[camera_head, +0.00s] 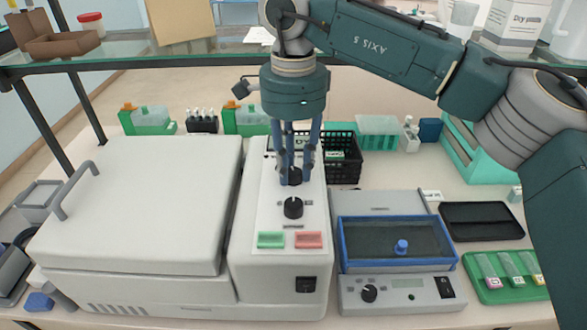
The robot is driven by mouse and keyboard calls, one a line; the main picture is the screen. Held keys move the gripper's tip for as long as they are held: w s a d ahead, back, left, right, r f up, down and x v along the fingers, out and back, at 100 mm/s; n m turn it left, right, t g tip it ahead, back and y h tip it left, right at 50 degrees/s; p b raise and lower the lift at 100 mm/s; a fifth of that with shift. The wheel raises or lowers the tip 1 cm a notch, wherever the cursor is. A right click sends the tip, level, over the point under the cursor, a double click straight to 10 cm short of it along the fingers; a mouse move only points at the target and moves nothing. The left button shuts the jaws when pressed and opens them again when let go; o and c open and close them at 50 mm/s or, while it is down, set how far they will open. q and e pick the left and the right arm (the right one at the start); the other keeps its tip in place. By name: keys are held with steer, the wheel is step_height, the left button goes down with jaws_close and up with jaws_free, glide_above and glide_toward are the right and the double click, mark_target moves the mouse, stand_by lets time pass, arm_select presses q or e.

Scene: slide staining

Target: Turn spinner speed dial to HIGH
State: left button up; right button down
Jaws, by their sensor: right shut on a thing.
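The white spinner (248,215) has a big closed lid on its left and a narrow control panel (263,206) on its right. The panel carries two black dials in a line. My right gripper (291,172) comes straight down from above and is shut on the rear dial (294,178), which the fingers partly cover. The front dial (293,208) stands clear, just in front of the fingertips. The labels around the dials are too small to read, so I cannot tell the speed setting. My left gripper is not in view.
Green (271,240) and red (308,240) buttons sit at the panel's front. A blue-framed device (398,271) stands to the right, with a green slide tray (510,290) beyond it. A black basket (345,167) is close behind the gripper. A glass shelf (180,54) spans above.

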mark_target(294, 171)
steer(key=m+b, duration=0.1)
steer(key=m, duration=0.4)
steer(key=shift+m+b, duration=0.3)
steer(key=shift+b, duration=0.05)
steer(key=m+b, duration=0.1)
steer(key=m, duration=0.4)
steer(key=shift+w+r, duration=0.1)
steer(key=shift+m, duration=0.3)
steer(key=c, duration=1.4)
jaws_free()
step_height(294, 171, up, 12)
